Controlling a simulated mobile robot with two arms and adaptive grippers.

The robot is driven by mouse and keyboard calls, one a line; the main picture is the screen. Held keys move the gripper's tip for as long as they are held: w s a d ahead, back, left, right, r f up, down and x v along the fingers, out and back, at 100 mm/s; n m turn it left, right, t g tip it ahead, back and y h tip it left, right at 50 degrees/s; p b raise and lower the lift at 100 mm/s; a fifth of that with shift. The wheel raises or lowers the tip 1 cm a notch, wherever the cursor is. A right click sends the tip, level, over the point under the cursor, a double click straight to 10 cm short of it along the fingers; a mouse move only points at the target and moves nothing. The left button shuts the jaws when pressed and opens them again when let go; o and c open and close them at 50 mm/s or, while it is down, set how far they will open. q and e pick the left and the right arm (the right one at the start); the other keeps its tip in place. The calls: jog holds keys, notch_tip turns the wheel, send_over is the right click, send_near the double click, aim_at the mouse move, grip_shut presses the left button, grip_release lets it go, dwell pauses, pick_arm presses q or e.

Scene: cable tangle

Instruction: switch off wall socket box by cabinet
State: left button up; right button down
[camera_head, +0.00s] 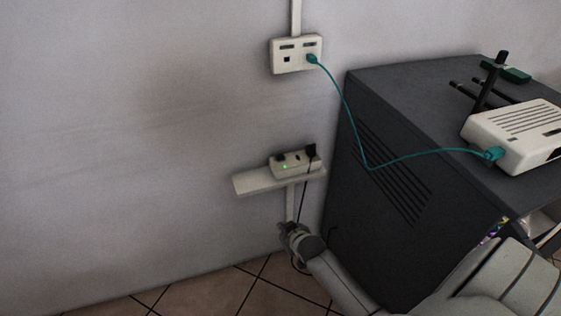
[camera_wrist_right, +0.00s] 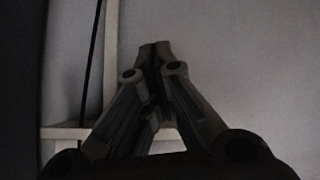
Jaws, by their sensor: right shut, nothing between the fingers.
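A white socket box (camera_head: 290,167) sits on a small wall shelf (camera_head: 252,183) beside the dark cabinet (camera_head: 385,130). My right gripper (camera_head: 291,230) is below the shelf, near the wall, apart from the box. In the right wrist view its fingers (camera_wrist_right: 153,50) are shut and empty, with the pale shelf and the black cable (camera_wrist_right: 90,70) to the left. The box's switch is too small to make out clearly. My left gripper is out of view.
A white wall plate (camera_head: 296,54) higher up takes a teal cable (camera_head: 350,125) running to a white router (camera_head: 520,135) on the cabinet top. The black cable hangs close to my right gripper. The wall left of the shelf is bare.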

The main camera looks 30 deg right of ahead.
aim_at(280, 157)
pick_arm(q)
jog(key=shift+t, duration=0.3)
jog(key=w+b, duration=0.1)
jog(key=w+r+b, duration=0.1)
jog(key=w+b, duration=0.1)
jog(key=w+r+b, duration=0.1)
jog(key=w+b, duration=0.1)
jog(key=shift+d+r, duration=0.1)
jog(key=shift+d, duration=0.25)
pick_arm(e)
jog(key=w+d+r+t+h, duration=0.1)
jog(key=w+d+r+t, duration=0.1)
jog(key=r, duration=1)
jog(key=w+d+r+m+t+h, duration=0.1)
jog(key=w+d+r+t, duration=0.2)
jog(key=r, duration=0.9)
jog(key=shift+w+d+m, duration=0.3)
jog(key=shift+w+d, duration=0.2)
jog(key=shift+w, duration=0.15)
